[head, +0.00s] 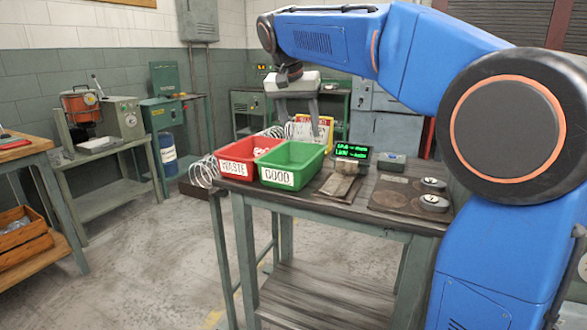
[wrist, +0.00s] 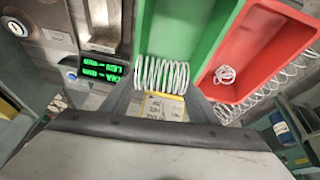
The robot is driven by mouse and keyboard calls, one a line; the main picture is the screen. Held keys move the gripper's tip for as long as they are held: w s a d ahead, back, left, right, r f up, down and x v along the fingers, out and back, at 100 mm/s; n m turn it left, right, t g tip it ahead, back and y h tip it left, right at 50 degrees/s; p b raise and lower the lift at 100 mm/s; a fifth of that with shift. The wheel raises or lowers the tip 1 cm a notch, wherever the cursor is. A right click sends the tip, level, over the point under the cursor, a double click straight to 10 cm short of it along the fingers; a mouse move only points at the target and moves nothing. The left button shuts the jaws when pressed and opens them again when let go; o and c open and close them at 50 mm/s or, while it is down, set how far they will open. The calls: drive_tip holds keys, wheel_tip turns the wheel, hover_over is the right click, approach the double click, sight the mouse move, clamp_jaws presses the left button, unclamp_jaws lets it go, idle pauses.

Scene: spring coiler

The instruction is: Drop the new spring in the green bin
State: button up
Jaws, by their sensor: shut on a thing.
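The new spring, a short pale wire coil (wrist: 162,75), lies crosswise between my fingertips. My gripper (wrist: 161,88) is shut on it, and the head view also shows my gripper (head: 297,118) with its fingers pointing down. The green bin (head: 290,165), labelled GOOD, stands on the bench below and in front of the gripper. In the wrist view the spring overlaps the edge of the green bin (wrist: 182,30). I cannot tell how far above the bin it hangs. The bare inside of the green bin that shows looks empty.
A red bin (head: 236,160), labelled WASTE, stands left of the green bin; a tangled wire coil (wrist: 224,74) lies in it. A long spring (head: 203,171) runs behind the bins. Right of the green bin are a metal block, a green-lit display (head: 351,152) and a plate with two knobs.

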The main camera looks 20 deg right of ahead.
drive_tip(key=o, duration=1.1)
drive_tip(key=shift+r, duration=0.15)
drive_tip(key=v, duration=1.7)
drive_tip(key=shift+r, duration=0.1)
